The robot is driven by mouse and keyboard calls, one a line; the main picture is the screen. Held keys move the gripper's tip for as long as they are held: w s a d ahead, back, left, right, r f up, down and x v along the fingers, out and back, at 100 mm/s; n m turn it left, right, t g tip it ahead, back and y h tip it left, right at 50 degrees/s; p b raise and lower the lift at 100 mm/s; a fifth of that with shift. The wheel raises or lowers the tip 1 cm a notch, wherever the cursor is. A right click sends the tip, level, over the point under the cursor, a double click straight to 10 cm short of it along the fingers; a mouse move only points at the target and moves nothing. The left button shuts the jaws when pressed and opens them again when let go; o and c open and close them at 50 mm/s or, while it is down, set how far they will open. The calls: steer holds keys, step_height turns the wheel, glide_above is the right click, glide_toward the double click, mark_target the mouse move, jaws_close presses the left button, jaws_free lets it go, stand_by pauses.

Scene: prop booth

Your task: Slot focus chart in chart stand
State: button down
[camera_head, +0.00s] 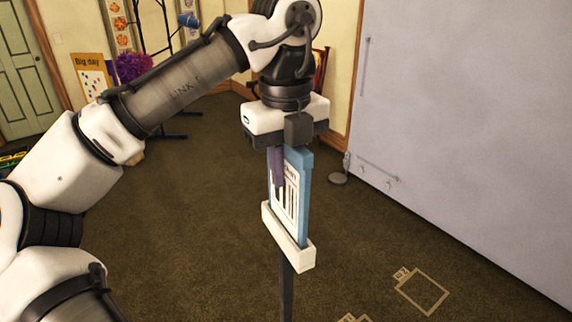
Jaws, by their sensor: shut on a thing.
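The focus chart (284,196) is a flat blue-edged board with a white face and black bars. It stands upright, with its lower edge at the white holder of the chart stand (288,240), which sits on a dark post. The chart's bottom appears to be inside the holder, though its depth there is hidden. My gripper (290,166) points down from above and is shut on the chart's upper part. A dark finger covers part of the printed face.
A large pale grey panel (465,120) stands on the right. Tape outlines (422,291) mark the carpet at lower right. A purple pompom (133,67) and a "Big day" board (91,78) are at back left. Open carpet surrounds the stand.

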steer(key=shift+f, duration=0.2)
steer(key=shift+f, duration=0.7)
steer(key=c, duration=1.3)
jaws_free()
steer(key=shift+r, duration=0.1)
steer(key=shift+r, duration=3.45)
